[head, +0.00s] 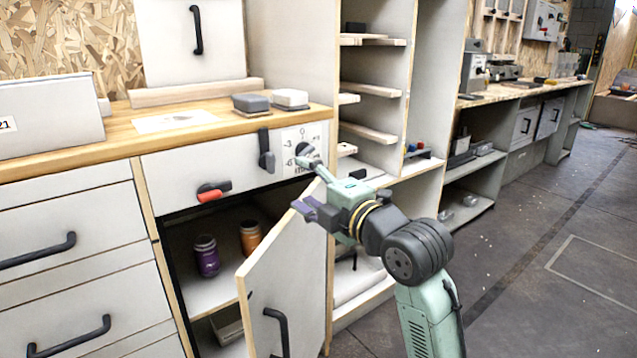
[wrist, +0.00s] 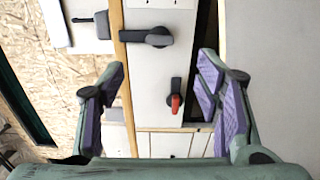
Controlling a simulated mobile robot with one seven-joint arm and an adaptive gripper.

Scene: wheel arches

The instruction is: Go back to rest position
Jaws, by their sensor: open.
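My gripper (head: 306,184) is open and empty in the head view, in front of the bench's control panel and above the open cabinet door (head: 290,275). In the wrist view my gripper (wrist: 160,75) shows its purple-padded fingers spread wide, with nothing between them. The panel's dark lever (head: 265,150) points up in the head view, and it also shows beyond the fingers in the wrist view (wrist: 148,38). A red-handled switch (head: 213,193) is lower left on the panel. A dial plate (head: 296,137) is partly hidden behind my gripper.
The open door juts out below my arm. Inside the cabinet stand a purple jar (head: 207,257) and an orange jar (head: 250,237). Two blocks lie on the wooden worktop (head: 120,140). Shelves (head: 372,90) rise behind my gripper. Open floor (head: 540,230) lies to the right.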

